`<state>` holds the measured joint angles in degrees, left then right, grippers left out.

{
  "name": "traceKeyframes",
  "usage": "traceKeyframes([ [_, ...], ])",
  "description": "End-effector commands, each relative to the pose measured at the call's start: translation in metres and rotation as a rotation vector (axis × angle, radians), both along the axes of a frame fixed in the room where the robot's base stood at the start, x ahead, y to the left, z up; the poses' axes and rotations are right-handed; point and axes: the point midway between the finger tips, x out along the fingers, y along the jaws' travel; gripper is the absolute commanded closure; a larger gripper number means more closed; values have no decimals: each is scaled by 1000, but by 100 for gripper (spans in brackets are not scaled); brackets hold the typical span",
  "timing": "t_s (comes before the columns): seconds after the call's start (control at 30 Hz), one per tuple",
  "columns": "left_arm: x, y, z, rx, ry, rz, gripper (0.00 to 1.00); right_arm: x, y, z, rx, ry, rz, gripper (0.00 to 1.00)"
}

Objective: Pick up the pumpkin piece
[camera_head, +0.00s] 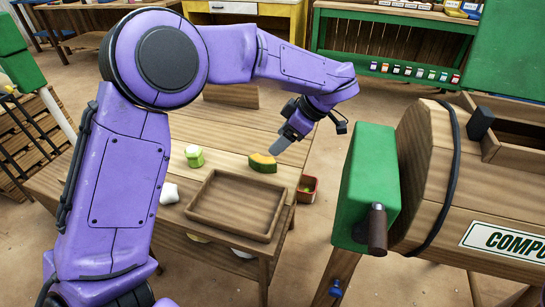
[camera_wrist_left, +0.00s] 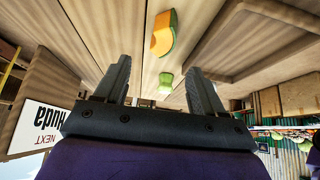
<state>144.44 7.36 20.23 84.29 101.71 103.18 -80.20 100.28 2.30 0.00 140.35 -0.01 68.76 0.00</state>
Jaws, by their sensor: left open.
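The pumpkin piece (camera_head: 262,163), orange with a dark green rind, lies on the wooden table near its right edge. It also shows in the left wrist view (camera_wrist_left: 162,35), near the top and beyond the fingertips. My left gripper (camera_head: 284,144) is above the table, just behind and to the right of the pumpkin piece in the head view, apart from it. Its two fingers (camera_wrist_left: 160,72) are open in the left wrist view, with nothing held between them. My right gripper is not in view.
An empty wooden tray (camera_head: 228,235) is at the table's front. A pale green item (camera_head: 194,156) and a white lump (camera_head: 169,193) stand left of it. A red bin (camera_head: 308,188) is beside the table's right edge. A wooden compost barrel (camera_head: 430,160) fills the right.

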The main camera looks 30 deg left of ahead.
Motion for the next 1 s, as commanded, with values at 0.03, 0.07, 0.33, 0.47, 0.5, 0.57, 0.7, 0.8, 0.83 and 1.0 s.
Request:
traceKeyframes([
  [0.03, -1, 1, -5, -7, 3, 0, 31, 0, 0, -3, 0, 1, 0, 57],
  [0.07, -1, 4, -9, -8, 5, -1, 31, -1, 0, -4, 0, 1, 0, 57],
  [0.33, -6, 25, -45, -7, 5, -2, 31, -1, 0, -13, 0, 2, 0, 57],
  [0.47, -9, 35, -64, -6, 6, -1, 31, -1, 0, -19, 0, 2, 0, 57],
  [0.5, -10, 39, -71, -4, 5, -2, 31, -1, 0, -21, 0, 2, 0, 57],
  [0.57, -11, 45, -79, -6, 6, -1, 31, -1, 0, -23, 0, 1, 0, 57],
  [0.7, -13, 53, -89, -6, 2, 0, 31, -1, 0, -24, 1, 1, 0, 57],
  [0.8, -13, 53, -89, -6, 2, -1, 31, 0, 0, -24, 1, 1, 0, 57],
  [0.83, -13, 53, -88, -6, 2, -1, 31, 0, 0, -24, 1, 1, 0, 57],
  [1.0, -13, 53, -88, -6, 3, -1, 67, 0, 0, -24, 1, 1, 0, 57],
])
